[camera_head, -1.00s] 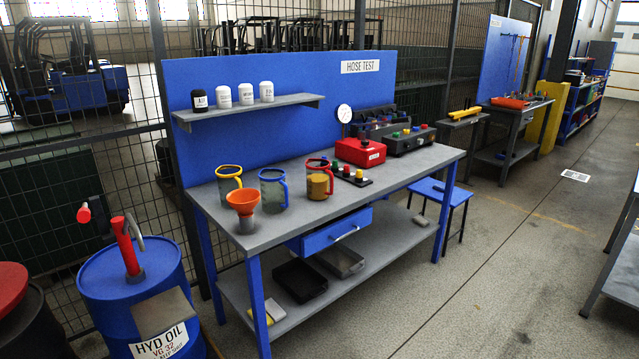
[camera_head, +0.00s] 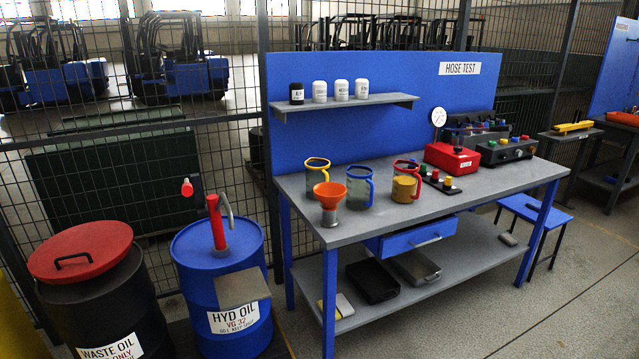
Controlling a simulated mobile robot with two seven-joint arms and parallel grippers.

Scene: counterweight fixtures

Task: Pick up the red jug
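The red jug (camera_head: 404,184) stands upright on the grey workbench (camera_head: 450,208). It has a red rim and red handle, a see-through body, and yellowish contents. To its left stands a blue jug (camera_head: 358,190) with a blue rim and handle. Behind and further left is a yellow-rimmed jug (camera_head: 316,172), partly hidden by an orange funnel (camera_head: 328,190). Neither of my grippers is in view.
A red box (camera_head: 452,158) and a strip of coloured knobs (camera_head: 440,184) sit right of the red jug. A shelf (camera_head: 350,106) with small bottles hangs above. A blue drum (camera_head: 222,270) and a black waste drum (camera_head: 110,310) stand left. Open floor lies at front right.

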